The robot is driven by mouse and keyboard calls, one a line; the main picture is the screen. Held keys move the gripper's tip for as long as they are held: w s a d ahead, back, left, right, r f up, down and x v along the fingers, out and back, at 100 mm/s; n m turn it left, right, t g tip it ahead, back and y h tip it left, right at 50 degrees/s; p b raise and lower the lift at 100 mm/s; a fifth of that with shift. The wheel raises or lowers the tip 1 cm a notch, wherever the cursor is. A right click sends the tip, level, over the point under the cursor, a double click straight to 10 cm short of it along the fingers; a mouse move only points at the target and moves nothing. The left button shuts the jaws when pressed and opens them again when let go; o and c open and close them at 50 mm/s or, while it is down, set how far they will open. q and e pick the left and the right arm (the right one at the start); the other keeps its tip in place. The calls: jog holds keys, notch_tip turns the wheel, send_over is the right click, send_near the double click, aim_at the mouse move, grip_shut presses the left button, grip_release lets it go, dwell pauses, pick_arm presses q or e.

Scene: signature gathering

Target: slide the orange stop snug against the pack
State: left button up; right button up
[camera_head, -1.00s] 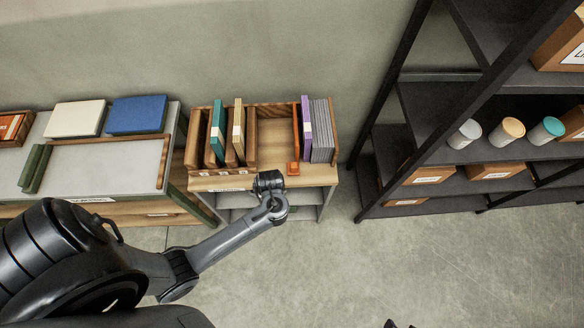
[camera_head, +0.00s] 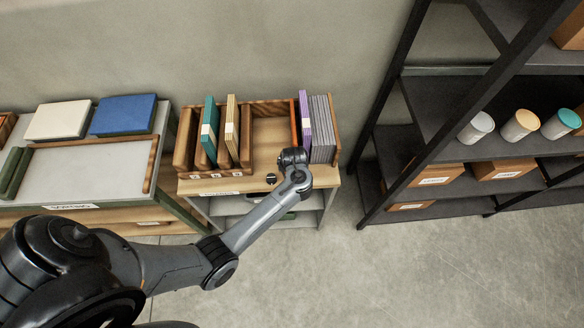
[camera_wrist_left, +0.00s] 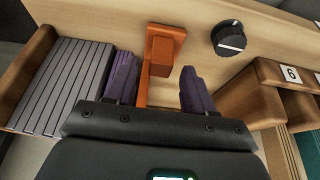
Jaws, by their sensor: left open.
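The orange stop (camera_head: 293,122) is an upright plate in the right bay of the wooden rack, left of a purple volume (camera_head: 305,118) and grey volumes (camera_head: 322,130) that form the pack. In the left wrist view the stop's orange front block (camera_wrist_left: 161,54) lies between the two fingers of my left gripper (camera_wrist_left: 157,70), which is open. The left finger is on the side of the grey volumes (camera_wrist_left: 65,85); the right finger is over the bare board. I cannot tell whether a finger touches the stop, or whether stop and pack touch. My right gripper is not in view.
A dark round knob (camera_wrist_left: 229,38) is on the rack's front board. Left of the clear middle bay are numbered wooden slots (camera_head: 215,176) with teal and tan volumes. A grey-topped table (camera_head: 90,170) stands left, and a dark shelf (camera_head: 455,150) stands right.

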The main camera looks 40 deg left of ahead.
pick_arm(q)
jog(key=shift+b+x, duration=0.3)
jog(key=shift+x, duration=1)
grip_shut()
